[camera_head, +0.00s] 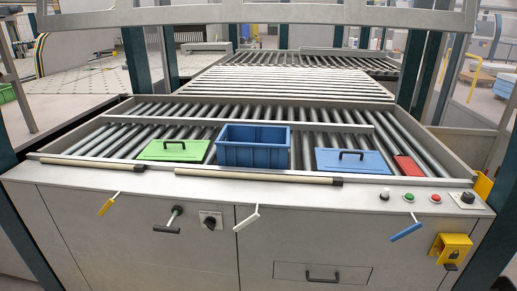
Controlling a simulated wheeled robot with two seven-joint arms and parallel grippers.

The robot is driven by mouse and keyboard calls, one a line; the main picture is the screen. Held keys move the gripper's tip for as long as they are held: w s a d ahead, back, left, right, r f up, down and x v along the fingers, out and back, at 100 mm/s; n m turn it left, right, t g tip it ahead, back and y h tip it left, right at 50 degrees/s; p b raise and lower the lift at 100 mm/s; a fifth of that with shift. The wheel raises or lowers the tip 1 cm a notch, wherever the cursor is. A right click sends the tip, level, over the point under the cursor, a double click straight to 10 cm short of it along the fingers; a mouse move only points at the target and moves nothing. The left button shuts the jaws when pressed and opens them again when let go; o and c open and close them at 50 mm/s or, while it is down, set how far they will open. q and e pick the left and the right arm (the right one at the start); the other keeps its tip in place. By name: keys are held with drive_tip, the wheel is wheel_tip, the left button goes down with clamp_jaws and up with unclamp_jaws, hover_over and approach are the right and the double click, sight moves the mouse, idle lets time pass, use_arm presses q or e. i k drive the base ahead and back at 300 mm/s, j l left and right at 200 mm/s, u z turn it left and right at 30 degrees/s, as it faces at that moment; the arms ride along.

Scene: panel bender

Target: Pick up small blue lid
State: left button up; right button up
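A flat blue lid (356,162) with a dark arched handle (351,154) lies on the rollers at the front right of the conveyor. It sits to the right of an open blue crate (253,148), with a gap of bare rollers between them. Neither of my grippers shows in the head view, so their state and their distance from the lid are hidden.
A green lid (174,151) with a dark handle lies left of the crate. A red piece (408,166) lies right of the blue lid. The front panel (150,191) carries rods, levers, knobs and buttons. Bare rollers extend behind the lids.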

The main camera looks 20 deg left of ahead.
sight(365, 162)
drive_tip(key=i+j, duration=0.25)
drive_tip(key=i, duration=0.2)
drive_tip(key=i+j+z, duration=0.2)
drive_tip(key=i+z, duration=0.2)
drive_tip(key=i+j+z, duration=0.25)
drive_tip(key=z, duration=0.2)
